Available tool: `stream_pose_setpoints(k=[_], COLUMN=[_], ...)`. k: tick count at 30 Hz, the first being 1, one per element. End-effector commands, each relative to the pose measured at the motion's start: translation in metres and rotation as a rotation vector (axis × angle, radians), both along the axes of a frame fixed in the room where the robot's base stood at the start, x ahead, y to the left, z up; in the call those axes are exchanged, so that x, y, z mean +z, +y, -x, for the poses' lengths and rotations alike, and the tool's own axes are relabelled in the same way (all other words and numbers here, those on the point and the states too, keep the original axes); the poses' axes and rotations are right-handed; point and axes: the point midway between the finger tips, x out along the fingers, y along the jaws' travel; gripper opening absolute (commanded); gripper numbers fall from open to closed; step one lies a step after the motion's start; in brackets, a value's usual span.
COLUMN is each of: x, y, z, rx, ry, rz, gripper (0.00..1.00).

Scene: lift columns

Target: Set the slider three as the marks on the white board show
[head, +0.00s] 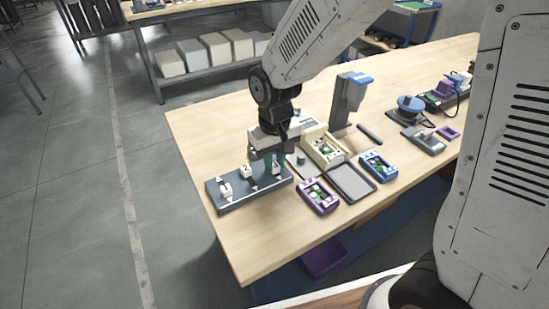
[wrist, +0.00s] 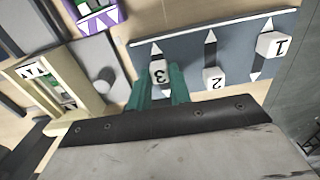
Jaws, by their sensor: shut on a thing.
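A dark grey slider panel (head: 236,203) lies at the near left edge of the table; it also shows in the wrist view (wrist: 187,50). It has three white numbered knobs with white arrow tips along their slots. Knob 3 (wrist: 160,73) sits between the green fingers of my gripper (wrist: 160,88), which is shut on it. In the head view my gripper (head: 275,160) is over the panel's right end and partly hides this knob. Knob 2 (wrist: 213,79) is at the lower end of its slot in the wrist view. I cannot make out a marked white board.
A beige box (head: 322,147) and a dark flat tray (head: 352,183) lie right of the panel. A purple case (head: 317,197) and a blue case (head: 378,167) are nearby. A grey stand with a blue top (head: 350,100) rises behind.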

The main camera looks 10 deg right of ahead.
Motion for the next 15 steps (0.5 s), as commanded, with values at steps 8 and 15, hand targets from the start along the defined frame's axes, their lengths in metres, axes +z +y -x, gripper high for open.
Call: stream_pose_setpoints(k=[8, 15], x=[-0.0001, -0.0002], y=[-0.0051, -0.0069], z=[0.0057, 0.0052], rx=[-0.001, -0.004], ry=[0.004, 0.003], rz=[0.004, 0.004], gripper=[0.0, 0.42])
